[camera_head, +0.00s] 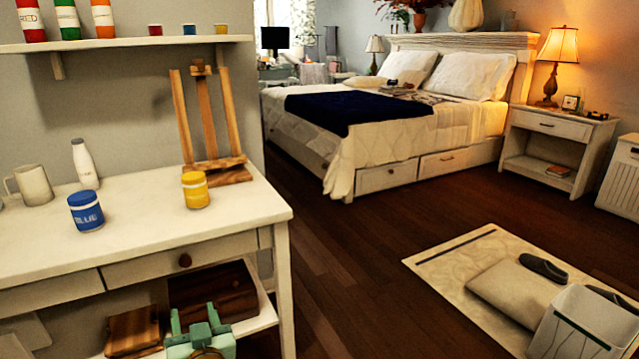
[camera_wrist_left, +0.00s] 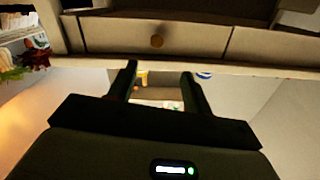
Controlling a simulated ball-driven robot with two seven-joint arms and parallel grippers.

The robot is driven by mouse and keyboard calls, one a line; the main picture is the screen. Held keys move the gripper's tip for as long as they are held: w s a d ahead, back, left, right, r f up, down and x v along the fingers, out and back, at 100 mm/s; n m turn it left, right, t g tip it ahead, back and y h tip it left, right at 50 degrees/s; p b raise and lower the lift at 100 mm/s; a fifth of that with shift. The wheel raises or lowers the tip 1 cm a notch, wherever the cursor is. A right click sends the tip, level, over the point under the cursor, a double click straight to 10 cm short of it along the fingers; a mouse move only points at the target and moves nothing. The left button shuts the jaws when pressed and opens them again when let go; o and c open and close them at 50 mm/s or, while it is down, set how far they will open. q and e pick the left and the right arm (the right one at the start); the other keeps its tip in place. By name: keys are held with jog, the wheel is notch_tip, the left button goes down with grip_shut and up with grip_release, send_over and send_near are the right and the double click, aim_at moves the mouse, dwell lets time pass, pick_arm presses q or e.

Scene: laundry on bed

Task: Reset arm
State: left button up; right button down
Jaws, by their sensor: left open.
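My left gripper (camera_head: 194,318) is a pale green gripper at the bottom of the head view. It is open and appears empty, low in front of the white desk (camera_head: 150,231) and its lower shelf. In the left wrist view its two dark fingers (camera_wrist_left: 159,76) stand apart, with nothing seen held between them. A drawer front with a round knob (camera_wrist_left: 157,41) shows beyond the fingertips. My right gripper is not in view.
The desk holds a blue jar (camera_head: 86,214), a yellow jar (camera_head: 195,192), a mug (camera_head: 34,185), a white bottle (camera_head: 83,165) and a wooden easel (camera_head: 203,110). Wooden boxes (camera_head: 133,331) sit on the lower shelf. Dark floor (camera_head: 340,255) is clear toward the bed (camera_head: 455,140).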

pick_arm(q)
jog(key=s+f+m+g+h, duration=0.3)
jog(key=s+f+m+g, duration=0.25)
jog(key=s+f, duration=0.75)
jog(key=s+f+m+g+h, duration=0.3)
jog(key=s+f+m+g, duration=0.3)
jog(key=s+f, duration=0.7)
jog(key=s+m+g, duration=0.1)
jog(key=s+g, duration=0.1)
jog(key=s, duration=2)
jog(key=s+d+r+n+h+p, duration=0.1)
jog(key=s+r+n+p, duration=0.1)
jog(key=s+p, duration=0.8)
jog(key=s+d+r+n+g+h+p, duration=0.1)
jog(key=s+d+r+n+h+p, duration=0.1)
jog(key=s+p, duration=0.8)
jog(key=p, duration=0.7)
jog(key=shift+s+r+h, duration=0.2)
jog(key=shift+s+h, duration=0.1)
jog(key=shift+s, duration=0.1)
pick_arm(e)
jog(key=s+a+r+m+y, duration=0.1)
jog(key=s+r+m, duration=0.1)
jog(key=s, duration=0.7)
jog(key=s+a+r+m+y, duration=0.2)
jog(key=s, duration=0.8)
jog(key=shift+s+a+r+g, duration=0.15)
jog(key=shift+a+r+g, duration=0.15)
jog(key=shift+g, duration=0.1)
